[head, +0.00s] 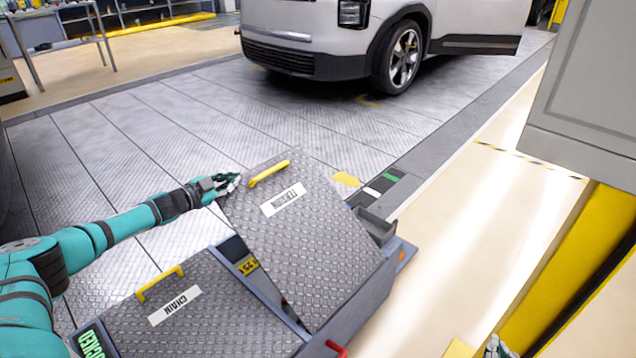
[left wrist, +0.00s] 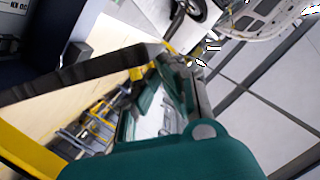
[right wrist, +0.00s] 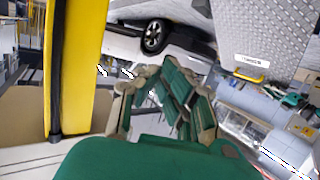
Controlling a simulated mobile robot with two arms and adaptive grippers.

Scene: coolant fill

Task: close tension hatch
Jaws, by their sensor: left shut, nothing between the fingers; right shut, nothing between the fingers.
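The tension hatch (head: 300,245) is a grey tread-plate lid with a white label (head: 283,199) and a yellow handle (head: 268,173). In the head view it stands raised and tilted above a grey housing, with a dark gap below its left edge. My left gripper (head: 228,182) is shut and empty at the hatch's far left corner, beside the handle; I cannot tell whether it touches the plate. It also shows in the left wrist view (left wrist: 190,65). My right gripper (head: 495,347) is shut and empty, low at the bottom edge, away from the hatch; it fills the right wrist view (right wrist: 165,95).
The chain hatch (head: 205,310), with its own yellow handle (head: 160,284), lies to the left of the tension hatch. A yellow post with a grey cabinet (head: 585,80) stands at the right. A white car (head: 340,35) is behind. The pale floor right of the housing is clear.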

